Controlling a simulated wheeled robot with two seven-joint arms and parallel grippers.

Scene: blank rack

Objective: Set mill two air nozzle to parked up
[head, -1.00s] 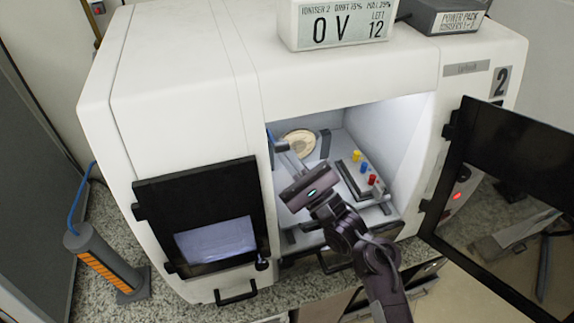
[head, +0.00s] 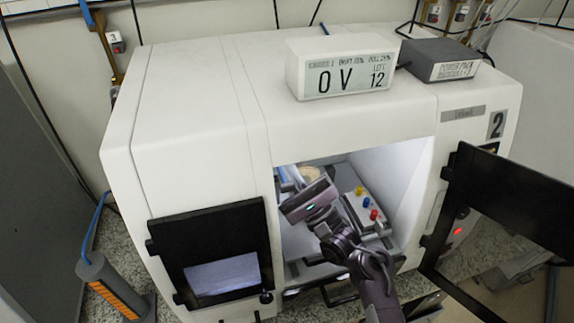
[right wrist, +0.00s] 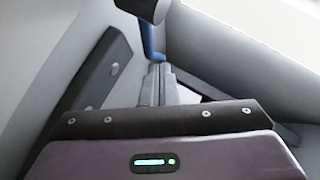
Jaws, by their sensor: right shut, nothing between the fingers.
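Mill two is the white machine (head: 195,110) marked 2, with its right-hand door (head: 515,205) swung open. My right gripper (right wrist: 157,82) is inside its lit chamber, fingers together and empty. In the head view its dark body (head: 308,201) covers part of the chamber's left side. In the right wrist view a blue tube (right wrist: 152,42) with a dark round end piece (right wrist: 147,9) is just beyond the fingertips; it looks like the air nozzle. I cannot tell whether the fingers touch it. My left gripper is not in view.
Red, yellow and blue knobs (head: 366,203) sit on a block in the chamber. A display box (head: 340,70) and a dark power pack (head: 440,60) stand on top. A dark window door (head: 212,252) is at left, and a grey post (head: 110,285) stands left of the machine.

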